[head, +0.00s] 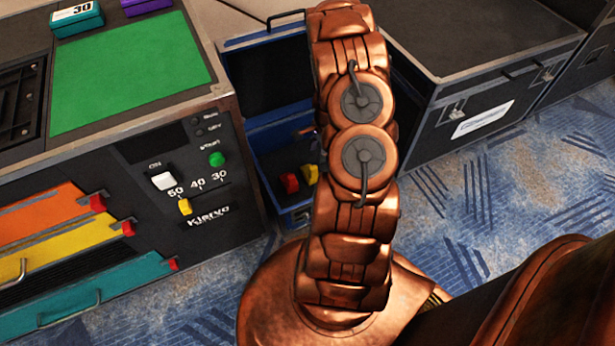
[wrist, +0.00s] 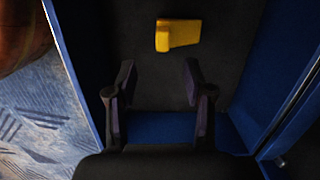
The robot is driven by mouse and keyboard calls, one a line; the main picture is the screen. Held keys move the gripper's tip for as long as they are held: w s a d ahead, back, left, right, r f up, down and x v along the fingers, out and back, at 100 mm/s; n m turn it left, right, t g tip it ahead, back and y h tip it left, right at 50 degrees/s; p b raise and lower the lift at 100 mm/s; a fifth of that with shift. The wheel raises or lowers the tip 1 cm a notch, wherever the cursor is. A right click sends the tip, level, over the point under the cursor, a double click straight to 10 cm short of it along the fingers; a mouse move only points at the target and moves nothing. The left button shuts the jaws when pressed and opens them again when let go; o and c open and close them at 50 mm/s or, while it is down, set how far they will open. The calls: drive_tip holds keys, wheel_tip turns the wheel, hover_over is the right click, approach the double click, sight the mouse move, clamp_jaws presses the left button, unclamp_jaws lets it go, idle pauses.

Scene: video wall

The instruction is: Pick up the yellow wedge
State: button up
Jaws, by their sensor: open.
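The yellow wedge (wrist: 178,35) lies on a dark surface between blue walls in the wrist view, beyond my fingertips and a little right of the middle. My gripper (wrist: 158,80) is open, its two dark fingers apart with nothing between them. The wedge is apart from both fingers. In the head view a small yellow piece (head: 310,173) shows inside the open blue case (head: 295,217), partly beside my arm; I cannot tell for certain that it is the same wedge. My arm covers much of the case, and my fingers are not clear there.
A red piece (head: 289,183) sits beside the yellow one in the case. A console (head: 120,200) with a green panel and coloured drawers stands left. A black case (head: 480,60) stands right. Blue patterned carpet (head: 480,200) is open in front.

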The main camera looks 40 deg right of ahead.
sight(314, 167)
drive_tip(key=shift+m, duration=0.3)
drive_tip(key=f+b, duration=0.1)
drive_tip(key=f, duration=0.4)
drive_tip(key=shift+d+f, duration=0.15)
drive_tip(key=shift+d, duration=0.05)
drive_tip(key=f, duration=0.1)
drive_tip(key=a+f+b, duration=0.1)
drive_tip(key=f, duration=0.1)
drive_tip(key=f+b, duration=0.1)
drive_tip(key=shift+w+a+f, duration=0.2)
drive_tip(key=shift+w+f, duration=0.15)
drive_tip(key=shift+w, duration=0.05)
clamp_jaws()
